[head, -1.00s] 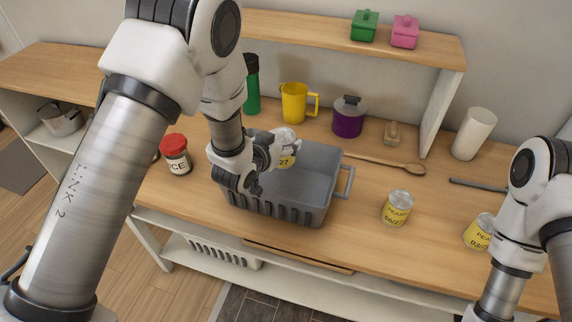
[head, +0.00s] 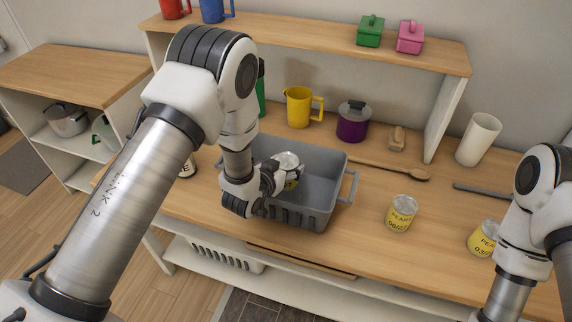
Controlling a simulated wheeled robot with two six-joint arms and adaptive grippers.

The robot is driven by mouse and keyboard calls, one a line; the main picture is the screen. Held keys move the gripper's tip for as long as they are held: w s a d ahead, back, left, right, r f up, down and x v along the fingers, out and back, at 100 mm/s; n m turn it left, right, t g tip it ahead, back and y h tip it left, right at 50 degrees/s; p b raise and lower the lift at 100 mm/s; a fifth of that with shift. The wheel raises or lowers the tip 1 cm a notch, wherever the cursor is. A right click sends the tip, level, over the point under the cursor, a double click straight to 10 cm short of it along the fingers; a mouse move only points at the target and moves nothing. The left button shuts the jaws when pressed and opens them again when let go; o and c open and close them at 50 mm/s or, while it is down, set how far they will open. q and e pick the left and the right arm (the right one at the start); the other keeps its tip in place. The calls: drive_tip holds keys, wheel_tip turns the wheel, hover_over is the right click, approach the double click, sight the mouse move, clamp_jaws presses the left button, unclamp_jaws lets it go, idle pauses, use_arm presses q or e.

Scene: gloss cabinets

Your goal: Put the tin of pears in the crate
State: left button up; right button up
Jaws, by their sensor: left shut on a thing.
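The grey crate (head: 325,165) stands on the wooden counter near the middle of the head view. My left gripper (head: 281,178) is shut on a yellow-labelled tin (head: 289,160) with a silver lid. It holds the tin inside the crate's opening, below the far rim; whether the tin touches the crate floor is hidden. The held tin's label is mostly covered by the gripper. Another tin of pears (head: 402,214) stands on the counter right of the crate, and a further one (head: 483,238) stands beside my right arm. My right gripper is outside the picture.
The counter between crate and nearest tin is clear.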

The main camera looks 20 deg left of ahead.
use_arm(q)
drive_tip(key=o, duration=1.5)
drive_tip(key=shift+s, duration=0.1)
drive_tip(key=shift+r, duration=0.15)
